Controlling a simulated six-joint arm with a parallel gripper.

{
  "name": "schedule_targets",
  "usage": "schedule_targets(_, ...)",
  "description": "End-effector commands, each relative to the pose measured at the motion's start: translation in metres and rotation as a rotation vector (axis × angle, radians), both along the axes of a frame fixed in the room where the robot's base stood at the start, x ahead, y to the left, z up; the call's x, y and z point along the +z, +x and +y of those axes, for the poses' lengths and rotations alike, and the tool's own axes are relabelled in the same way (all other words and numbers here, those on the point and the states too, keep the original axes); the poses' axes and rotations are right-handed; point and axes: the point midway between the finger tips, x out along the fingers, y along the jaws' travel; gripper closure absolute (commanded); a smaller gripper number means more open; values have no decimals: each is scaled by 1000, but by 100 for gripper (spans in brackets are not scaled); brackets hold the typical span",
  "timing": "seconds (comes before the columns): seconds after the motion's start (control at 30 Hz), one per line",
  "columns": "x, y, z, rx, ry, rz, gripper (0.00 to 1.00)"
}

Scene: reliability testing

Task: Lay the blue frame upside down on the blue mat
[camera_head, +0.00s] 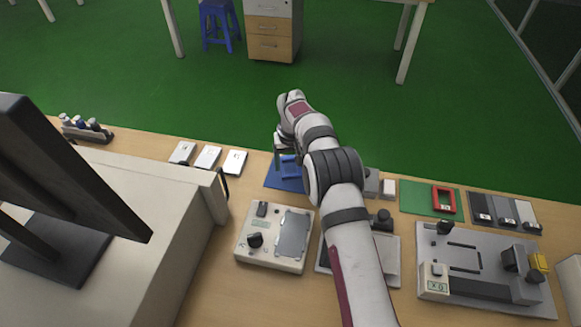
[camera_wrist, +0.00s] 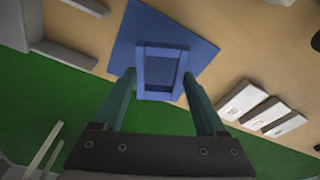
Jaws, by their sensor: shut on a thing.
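The blue frame (camera_wrist: 160,95) is a small rectangular ring with an open middle. In the wrist view it is between the two fingers of my gripper (camera_wrist: 159,70), which is shut on it. The blue mat (camera_wrist: 142,24) lies on the bench behind the frame in that view. In the head view the mat (camera_head: 273,179) is partly hidden by my arm, and the frame (camera_head: 291,167) shows over it below my gripper (camera_head: 284,158). I cannot tell whether the frame touches the mat or which face is up.
White labelled cards (camera_head: 207,157) lie left of the mat. A control box (camera_head: 252,261) stands in front of it. Small grey blocks (camera_head: 371,182) and a green mat (camera_head: 415,196) with a red frame (camera_head: 444,209) are to the right. The bench's far edge is close behind.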

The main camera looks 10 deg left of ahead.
Motion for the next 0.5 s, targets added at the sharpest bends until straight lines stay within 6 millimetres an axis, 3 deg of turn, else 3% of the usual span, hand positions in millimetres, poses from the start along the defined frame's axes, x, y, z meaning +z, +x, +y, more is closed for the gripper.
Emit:
schedule_targets(0.1, -22, -1, 0, -1, 1, 1, 88)
schedule_targets(0.43, -27, 0, -1, -1, 1, 0, 88)
schedule_targets(0.47, -26, 0, -1, -1, 1, 0, 21)
schedule_targets(0.5, -26, 0, -1, -1, 1, 0, 14)
